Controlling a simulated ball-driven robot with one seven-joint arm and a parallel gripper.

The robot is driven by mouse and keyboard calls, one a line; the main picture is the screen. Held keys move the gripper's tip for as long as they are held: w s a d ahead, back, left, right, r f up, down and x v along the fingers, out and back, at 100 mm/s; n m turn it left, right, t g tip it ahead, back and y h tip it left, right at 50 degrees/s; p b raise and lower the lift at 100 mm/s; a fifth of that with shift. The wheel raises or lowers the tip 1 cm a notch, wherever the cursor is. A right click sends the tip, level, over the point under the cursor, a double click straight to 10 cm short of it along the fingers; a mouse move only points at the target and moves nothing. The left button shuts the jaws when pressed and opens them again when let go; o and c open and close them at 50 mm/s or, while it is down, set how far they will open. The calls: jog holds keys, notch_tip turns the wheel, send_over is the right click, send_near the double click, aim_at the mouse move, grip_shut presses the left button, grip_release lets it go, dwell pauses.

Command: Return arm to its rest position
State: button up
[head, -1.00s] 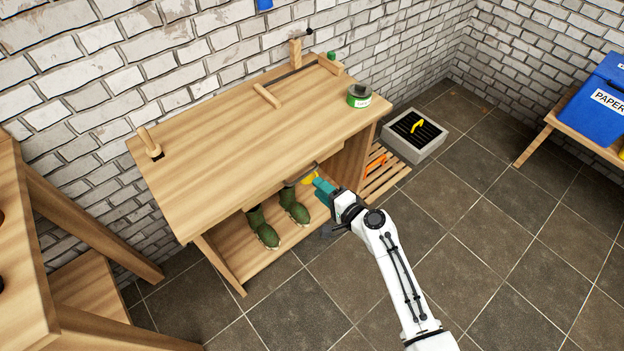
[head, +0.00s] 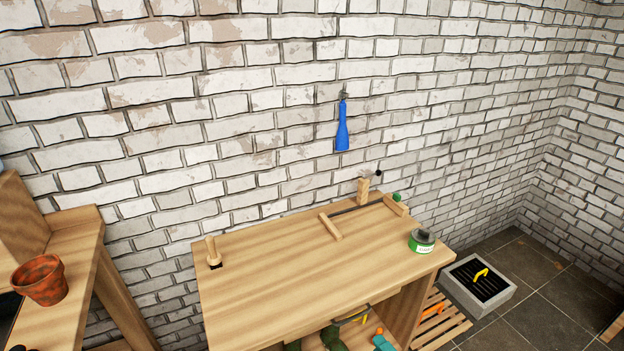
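My arm and my gripper are not in the head view now. The wooden workbench (head: 290,285) fills the lower middle.
A green-labelled tin (head: 421,242) stands on the bench's right end. A grey box with a dark grate (head: 472,298) and a wooden pallet (head: 445,330) are on the floor at right. A terracotta pot (head: 40,280) stands at left. A blue tool (head: 342,128) hangs on the wall.

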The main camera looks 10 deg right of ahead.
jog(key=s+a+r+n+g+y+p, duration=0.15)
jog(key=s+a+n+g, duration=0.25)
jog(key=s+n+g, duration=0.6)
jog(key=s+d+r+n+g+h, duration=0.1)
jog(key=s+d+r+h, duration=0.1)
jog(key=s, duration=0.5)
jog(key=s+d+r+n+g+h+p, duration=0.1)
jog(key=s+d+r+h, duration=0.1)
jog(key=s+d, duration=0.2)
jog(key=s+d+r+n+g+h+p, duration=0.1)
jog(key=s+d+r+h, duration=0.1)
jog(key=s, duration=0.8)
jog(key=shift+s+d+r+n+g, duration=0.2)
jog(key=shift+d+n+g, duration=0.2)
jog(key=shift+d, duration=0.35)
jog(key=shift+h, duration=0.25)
